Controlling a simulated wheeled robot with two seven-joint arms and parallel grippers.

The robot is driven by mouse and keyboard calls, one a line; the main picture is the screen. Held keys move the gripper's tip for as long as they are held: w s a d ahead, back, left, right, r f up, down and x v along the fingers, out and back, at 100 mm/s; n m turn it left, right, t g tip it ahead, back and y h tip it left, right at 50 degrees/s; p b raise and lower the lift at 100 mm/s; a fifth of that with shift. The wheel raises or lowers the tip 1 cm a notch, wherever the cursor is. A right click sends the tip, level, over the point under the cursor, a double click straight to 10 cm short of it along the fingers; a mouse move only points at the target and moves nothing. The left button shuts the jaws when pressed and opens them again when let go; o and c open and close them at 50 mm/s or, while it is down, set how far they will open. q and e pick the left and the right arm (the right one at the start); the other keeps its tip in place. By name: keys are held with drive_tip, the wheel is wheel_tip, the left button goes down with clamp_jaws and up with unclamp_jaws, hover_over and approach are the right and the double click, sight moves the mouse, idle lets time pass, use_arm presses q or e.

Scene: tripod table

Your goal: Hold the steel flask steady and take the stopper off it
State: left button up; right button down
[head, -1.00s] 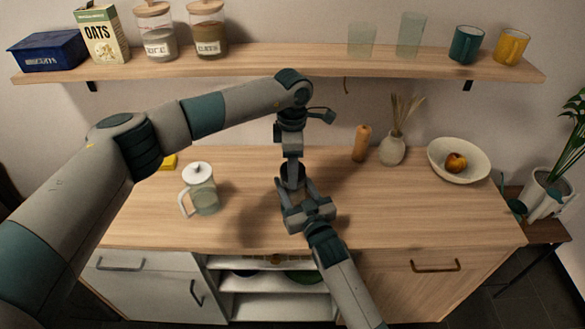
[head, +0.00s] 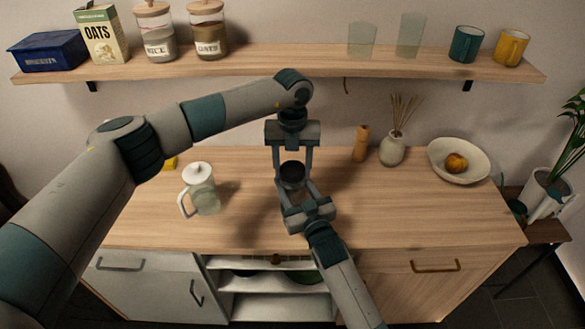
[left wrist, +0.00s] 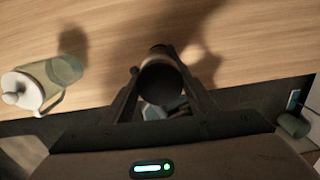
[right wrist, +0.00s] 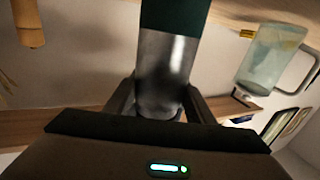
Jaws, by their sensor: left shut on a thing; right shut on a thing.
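The steel flask (head: 292,185) stands upright over the middle of the counter, mostly hidden by my grippers. In the right wrist view its shiny steel body (right wrist: 162,75) lies between the fingers of my right gripper (right wrist: 158,92), with a dark green part above it. The right gripper (head: 295,189) is shut on the body from the front. The dark stopper (head: 292,168) is on top; the left wrist view shows it as a dark round shape (left wrist: 160,84). My left gripper (head: 294,171) points down from above, shut on the stopper with a finger on each side.
A glass jug with a white lid (head: 202,192) stands left of the flask. A wooden mill (head: 360,145), a vase with dry stems (head: 392,148) and a fruit bowl (head: 470,172) stand to the right. A loaded wall shelf (head: 290,65) runs behind the left arm. The counter's right front is clear.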

use_arm(q)
drive_tip(key=n, duration=2.2)
drive_tip(key=shift+r+n, duration=0.1)
drive_tip(key=shift+n, duration=0.2)
drive_tip(key=o, duration=1.2)
drive_tip(key=shift+r, duration=2.25)
